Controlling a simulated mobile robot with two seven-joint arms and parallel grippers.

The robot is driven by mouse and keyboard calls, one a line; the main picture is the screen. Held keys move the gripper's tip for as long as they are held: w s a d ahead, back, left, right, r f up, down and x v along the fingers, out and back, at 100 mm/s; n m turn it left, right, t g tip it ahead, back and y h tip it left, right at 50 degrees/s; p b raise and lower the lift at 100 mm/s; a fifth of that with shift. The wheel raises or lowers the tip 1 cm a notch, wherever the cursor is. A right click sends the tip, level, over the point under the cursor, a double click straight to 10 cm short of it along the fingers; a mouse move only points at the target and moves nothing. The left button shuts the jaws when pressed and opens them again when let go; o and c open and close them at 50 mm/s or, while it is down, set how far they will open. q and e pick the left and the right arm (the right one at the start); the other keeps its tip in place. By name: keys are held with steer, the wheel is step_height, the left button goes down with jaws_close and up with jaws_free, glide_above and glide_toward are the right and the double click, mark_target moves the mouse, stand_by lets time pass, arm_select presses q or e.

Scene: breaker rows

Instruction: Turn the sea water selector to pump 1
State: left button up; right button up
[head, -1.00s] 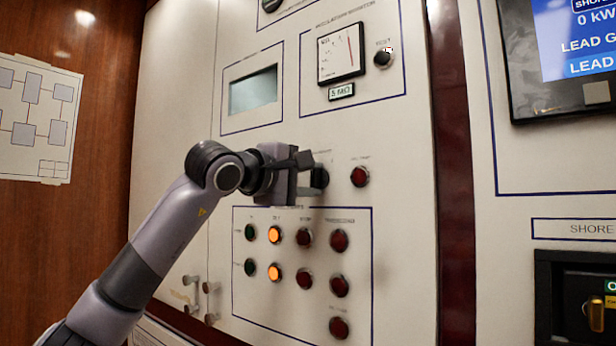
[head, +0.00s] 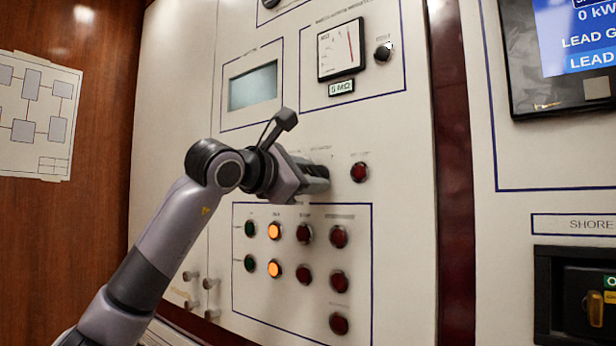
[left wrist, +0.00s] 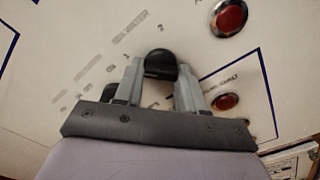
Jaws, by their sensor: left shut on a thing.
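The sea water selector is a black knob (left wrist: 160,65) on the cream panel, seen in the left wrist view between my two grey fingers. My left gripper (left wrist: 160,80) is shut on it, one finger on each side. In the head view my left gripper (head: 316,180) is rolled to a slant against the panel, below the grey display, and it hides most of the knob. Small printed marks surround the knob in the wrist view. They are too blurred to tell which position the knob points to. My right gripper is not in view.
A red lamp (head: 359,172) is just right of the knob. Below is a framed group of green, orange and red lamps (head: 304,234). Above are a grey display (head: 253,88), a dial meter (head: 341,49) and a small black knob (head: 383,52). A lit screen (head: 575,40) is at right.

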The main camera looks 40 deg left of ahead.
arm_select(q)
steer(key=shift+n, duration=0.4)
steer(key=o, duration=1)
steer(key=shift+o, duration=0.2)
steer(key=s+b, duration=0.1)
steer(key=s, duration=0.6)
steer(key=shift+a, duration=0.25)
steer(key=shift+d, duration=0.1)
